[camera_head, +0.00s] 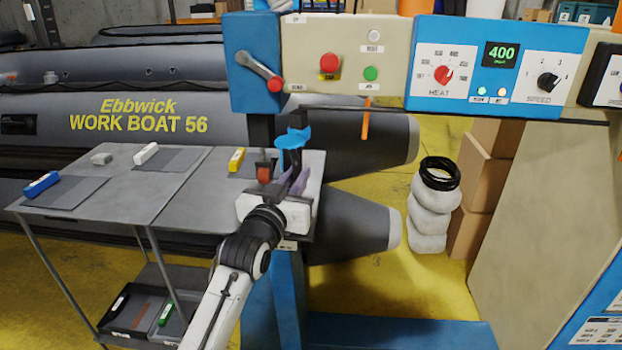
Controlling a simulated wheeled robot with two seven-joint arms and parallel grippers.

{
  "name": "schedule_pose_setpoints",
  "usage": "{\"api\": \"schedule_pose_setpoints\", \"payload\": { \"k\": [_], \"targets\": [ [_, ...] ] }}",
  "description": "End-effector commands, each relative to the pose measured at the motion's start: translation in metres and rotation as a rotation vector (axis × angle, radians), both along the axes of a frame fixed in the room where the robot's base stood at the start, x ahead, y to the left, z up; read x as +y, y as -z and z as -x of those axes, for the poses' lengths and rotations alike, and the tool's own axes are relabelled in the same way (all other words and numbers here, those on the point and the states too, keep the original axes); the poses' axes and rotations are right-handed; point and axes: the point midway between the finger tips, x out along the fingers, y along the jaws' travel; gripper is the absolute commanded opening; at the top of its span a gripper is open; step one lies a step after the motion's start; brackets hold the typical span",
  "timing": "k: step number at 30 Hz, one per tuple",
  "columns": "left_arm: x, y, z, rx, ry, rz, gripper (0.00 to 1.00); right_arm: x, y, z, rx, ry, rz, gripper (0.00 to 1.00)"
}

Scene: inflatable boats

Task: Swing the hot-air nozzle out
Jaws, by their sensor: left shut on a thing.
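My left gripper (294,157) reaches up from the bottom over the grey table's right end. Its dark fingers are shut on a bright blue piece (291,139), which looks like a handle. A purplish, heat-tinted metal part (300,181) shows close beside the fingers and looks like the hot-air nozzle; my gripper hides much of it. An orange-red roller (263,173) hangs just left of the gripper, below the machine's blue head. Whether the nozzle is in or out of line with the roller I cannot tell. My right gripper is not in view.
The machine's control panel (497,55) reads 400. A lever with a red knob (259,72) is above the gripper. The grey table (124,198) holds blue, white and yellow-topped items. The grey boat (190,80) lies behind. White rolls (428,222) and cartons (483,180) stand right.

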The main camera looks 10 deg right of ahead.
Motion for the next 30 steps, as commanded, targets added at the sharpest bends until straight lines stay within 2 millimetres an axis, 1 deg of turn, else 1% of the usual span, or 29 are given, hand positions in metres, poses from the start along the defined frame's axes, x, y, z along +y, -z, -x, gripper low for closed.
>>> {"api": "schedule_pose_setpoints", "payload": {
  "k": [12, 13, 14, 15, 25, 30],
  "targets": [
    [0.0, 0.001, -0.001, -0.001, -0.006, 0.0, 0.0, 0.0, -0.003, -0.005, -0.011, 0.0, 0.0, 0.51],
    [0.0, 0.001, -0.001, -0.001, -0.006, 0.0, 0.15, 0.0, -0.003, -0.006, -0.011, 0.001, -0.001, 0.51],
    [0.0, 0.001, -0.001, -0.001, -0.005, 0.0, 0.2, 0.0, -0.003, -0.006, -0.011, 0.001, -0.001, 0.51],
    [0.0, 0.001, -0.001, -0.001, -0.005, 0.0, 0.22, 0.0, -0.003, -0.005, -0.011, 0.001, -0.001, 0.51],
    [0.001, 0.0, 0.0, -0.001, -0.006, 0.0, 0.22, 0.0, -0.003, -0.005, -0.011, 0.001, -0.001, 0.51],
    [0.008, 0.001, 0.013, -0.001, -0.007, 0.0, 0.22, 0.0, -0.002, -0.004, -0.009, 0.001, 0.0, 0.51]
  ]
}}
